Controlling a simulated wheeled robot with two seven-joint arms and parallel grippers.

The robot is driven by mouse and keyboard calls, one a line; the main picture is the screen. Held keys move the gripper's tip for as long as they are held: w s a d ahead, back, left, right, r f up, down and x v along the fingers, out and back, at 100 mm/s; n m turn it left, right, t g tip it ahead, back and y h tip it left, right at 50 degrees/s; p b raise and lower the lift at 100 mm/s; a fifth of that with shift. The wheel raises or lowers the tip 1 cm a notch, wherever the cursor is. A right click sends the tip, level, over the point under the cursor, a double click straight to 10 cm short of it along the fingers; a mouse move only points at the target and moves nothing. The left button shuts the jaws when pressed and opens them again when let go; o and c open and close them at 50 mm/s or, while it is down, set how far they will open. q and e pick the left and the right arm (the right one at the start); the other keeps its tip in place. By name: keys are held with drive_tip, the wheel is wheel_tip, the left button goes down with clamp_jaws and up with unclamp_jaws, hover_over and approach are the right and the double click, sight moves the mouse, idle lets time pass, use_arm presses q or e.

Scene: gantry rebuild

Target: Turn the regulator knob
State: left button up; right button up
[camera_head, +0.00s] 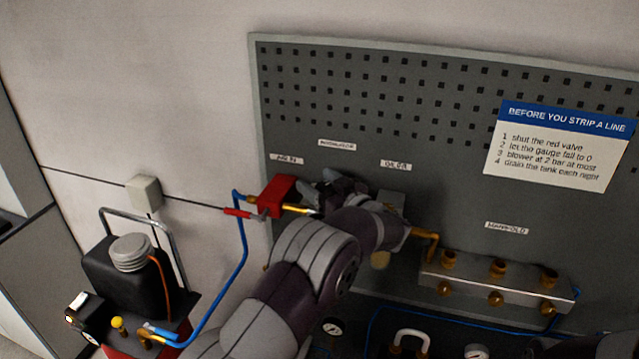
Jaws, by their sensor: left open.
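The regulator's place is under a small label (337,144) on the grey pegboard panel, between a red valve block and a grey block. My left gripper (328,188) is in front of that place, its arm reaching up from the bottom of the picture. It is open. The regulator and its knob are hidden behind the gripper and wrist, so I cannot tell whether the fingers are around the knob or touch it. My right gripper is not in view.
The red valve block (277,194) with its red lever (238,213) is close left of the gripper. A grey block (391,200) is close right. A brass-fitted manifold (492,283) is lower right. A compressor (125,275) stands lower left, with a blue hose (241,245).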

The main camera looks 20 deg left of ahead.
use_arm(q)
drive_tip(key=shift+s+d+f+b, duration=0.2)
drive_tip(key=shift+d+b, duration=0.1)
drive_tip(key=shift+d, duration=0.05)
drive_tip(key=b+v, duration=0.5)
drive_tip(key=v, duration=0.6)
drive_tip(key=shift+s+d+r, duration=0.25)
drive_tip(key=shift+s+d, duration=0.05)
